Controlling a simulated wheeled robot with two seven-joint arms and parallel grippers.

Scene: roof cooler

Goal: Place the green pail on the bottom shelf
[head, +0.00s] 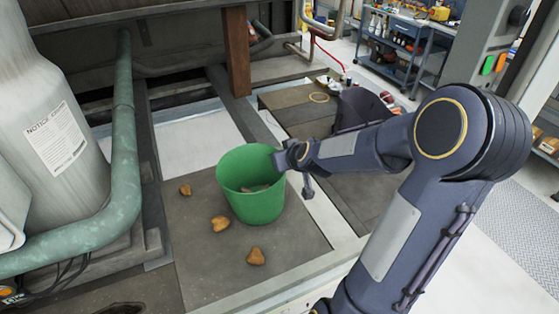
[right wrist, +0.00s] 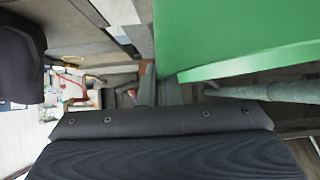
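The green pail (head: 252,190) stands on a dark grey panel on the roof, open side up, with some brownish grey bits inside. My right gripper (head: 281,160) is at the right side of its rim, fingers close together and seemingly pinching the thin wall. In the right wrist view the pail (right wrist: 235,35) fills the upper right, with the fingers (right wrist: 160,92) at its edge. The exact contact is partly hidden. A blue shelf cart (head: 390,45) with several levels stands in the far background; its lowest shelf (head: 383,72) is partly visible. My left gripper is out of view.
Several brown lumps (head: 220,223) lie around the pail. A green pipe (head: 124,150) and a large grey cylinder (head: 50,130) stand at left. A brown post (head: 237,50) rises behind. Beyond the platform edge at right is a pale floor with a grey mat (head: 515,225).

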